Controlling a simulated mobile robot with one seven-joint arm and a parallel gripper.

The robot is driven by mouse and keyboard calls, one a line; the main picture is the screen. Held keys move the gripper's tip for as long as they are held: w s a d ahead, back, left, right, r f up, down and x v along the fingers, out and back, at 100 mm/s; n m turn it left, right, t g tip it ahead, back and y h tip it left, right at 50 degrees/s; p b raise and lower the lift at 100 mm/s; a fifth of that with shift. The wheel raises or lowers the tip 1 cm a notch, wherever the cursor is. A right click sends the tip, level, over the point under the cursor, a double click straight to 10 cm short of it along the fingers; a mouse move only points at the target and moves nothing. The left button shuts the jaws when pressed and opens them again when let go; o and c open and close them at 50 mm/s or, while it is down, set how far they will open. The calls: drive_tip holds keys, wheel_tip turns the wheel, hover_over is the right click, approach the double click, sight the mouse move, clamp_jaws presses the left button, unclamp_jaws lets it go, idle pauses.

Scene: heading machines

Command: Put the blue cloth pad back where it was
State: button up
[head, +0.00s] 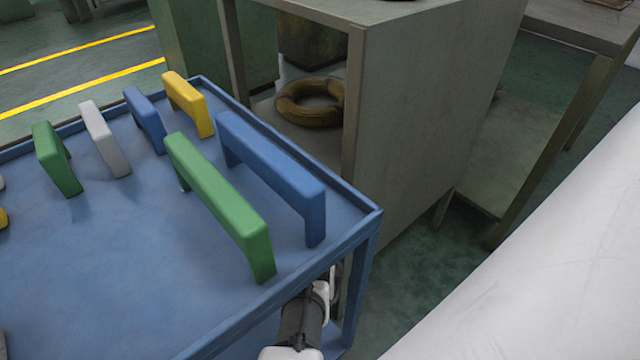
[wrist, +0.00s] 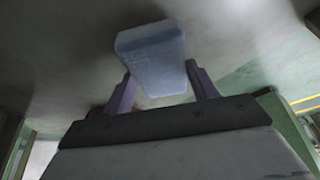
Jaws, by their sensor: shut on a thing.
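The blue cloth pad (wrist: 153,48) shows in the wrist view as a pale blue, rounded block. My gripper (wrist: 161,84) is shut on it, with one purple-grey finger at each side. The pad sticks out past the fingertips, in front of a grey surface. I cannot tell whether the pad touches that surface. In the head view, part of my arm shows at the bottom, beside the blue table's near right corner. The gripper and the pad are hidden there.
A blue table (head: 110,235) with a raised rim holds several bridge-shaped blocks, including a long green one (head: 220,200) and a long blue one (head: 270,165). Behind it stands a grey cabinet (head: 430,110) with a brown ring (head: 312,115) in its opening. Green floor shows at right.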

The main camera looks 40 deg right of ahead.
drive_tip(key=shift+b+x, duration=0.6)
drive_tip(key=shift+x, duration=0.4)
drive_tip(key=shift+a+r, duration=0.1)
drive_tip(key=shift+r, duration=0.1)
drive_tip(key=shift+s, duration=0.1)
drive_tip(key=shift+f+b, duration=0.2)
drive_tip(key=shift+b, duration=0.1)
drive_tip(key=o, duration=0.9)
drive_tip(key=shift+o, duration=0.2)
drive_tip(key=shift+r, duration=0.15)
